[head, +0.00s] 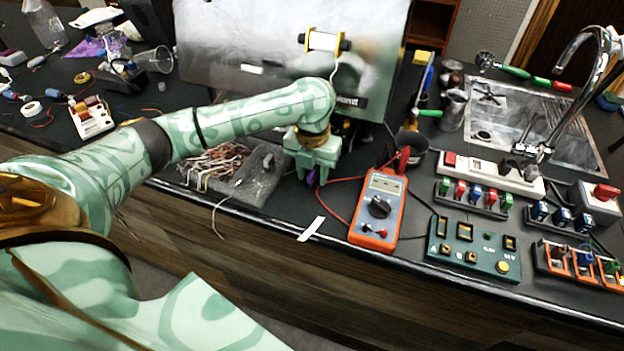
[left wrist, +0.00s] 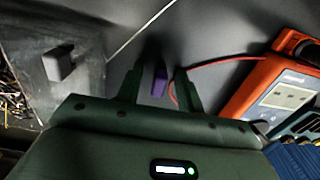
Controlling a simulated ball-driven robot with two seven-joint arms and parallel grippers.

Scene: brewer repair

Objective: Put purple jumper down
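The small purple jumper (left wrist: 160,80) shows in the left wrist view between the two fingers of my left gripper (left wrist: 160,90). Gaps show on both sides of it, so the fingers look open around it and not pressed on it. In the head view my left gripper (head: 312,175) points down low over the dark bench top, with a bit of the purple jumper (head: 310,178) between its fingertips. I cannot tell whether the jumper touches the bench. My right gripper is not in view.
A grey tray of wires (head: 262,185) lies just left of the gripper. An orange multimeter (head: 379,210) with a red lead lies to the right. A white strip (head: 311,229) lies near the front edge. A large metal panel (head: 230,45) stands behind.

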